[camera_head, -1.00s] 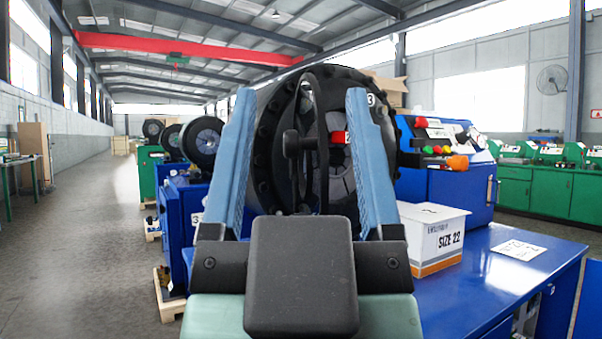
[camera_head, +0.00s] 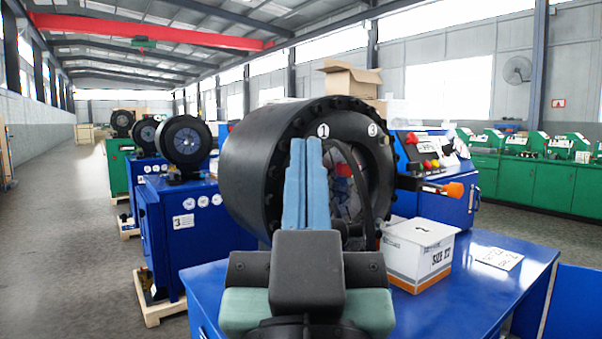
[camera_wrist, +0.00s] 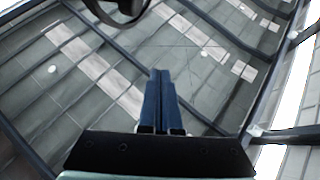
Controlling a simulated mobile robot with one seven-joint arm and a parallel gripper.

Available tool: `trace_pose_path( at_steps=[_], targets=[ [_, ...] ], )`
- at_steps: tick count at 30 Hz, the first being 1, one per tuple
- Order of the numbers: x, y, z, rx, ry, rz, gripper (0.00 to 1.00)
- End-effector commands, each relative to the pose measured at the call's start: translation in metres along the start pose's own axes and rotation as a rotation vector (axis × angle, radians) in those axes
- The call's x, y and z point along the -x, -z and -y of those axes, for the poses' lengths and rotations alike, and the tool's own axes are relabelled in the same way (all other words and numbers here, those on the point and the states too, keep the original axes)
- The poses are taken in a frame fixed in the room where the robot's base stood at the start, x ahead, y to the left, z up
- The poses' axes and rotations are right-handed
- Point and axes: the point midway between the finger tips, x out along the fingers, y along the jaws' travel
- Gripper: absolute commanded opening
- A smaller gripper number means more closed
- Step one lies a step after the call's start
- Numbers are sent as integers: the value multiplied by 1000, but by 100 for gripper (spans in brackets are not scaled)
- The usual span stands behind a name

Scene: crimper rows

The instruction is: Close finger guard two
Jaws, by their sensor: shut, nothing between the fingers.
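The large black crimper head (camera_head: 262,160) stands on the blue bench, with white labels 1 and 3 on its bolted face. A black hoop (camera_head: 367,205), which looks like a finger guard, stands out at an angle in front of the face opening. I cannot read a 2 on it. A small red part (camera_head: 343,170) shows inside the hoop. My gripper (camera_head: 307,142) is shut and empty, pointing up in front of the face, left of the hoop. It hides the hoop's left side. In the wrist view, my gripper (camera_wrist: 161,74) is shut, and part of a dark ring (camera_wrist: 122,10) shows at the top.
A white box (camera_head: 407,250) marked 2 and a paper sheet (camera_head: 490,257) lie on the blue bench (camera_head: 470,290). More crimpers (camera_head: 183,145) line the left, beside an open aisle floor.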

Motion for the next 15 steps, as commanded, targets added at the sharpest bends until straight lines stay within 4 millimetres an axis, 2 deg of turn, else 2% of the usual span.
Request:
trace_pose_path(
  at_steps=[1,15],
  targets=[
    [-20,16,0,-1,1,31,0],
    [-97,43,1,-1,2,317,0]
  ],
)
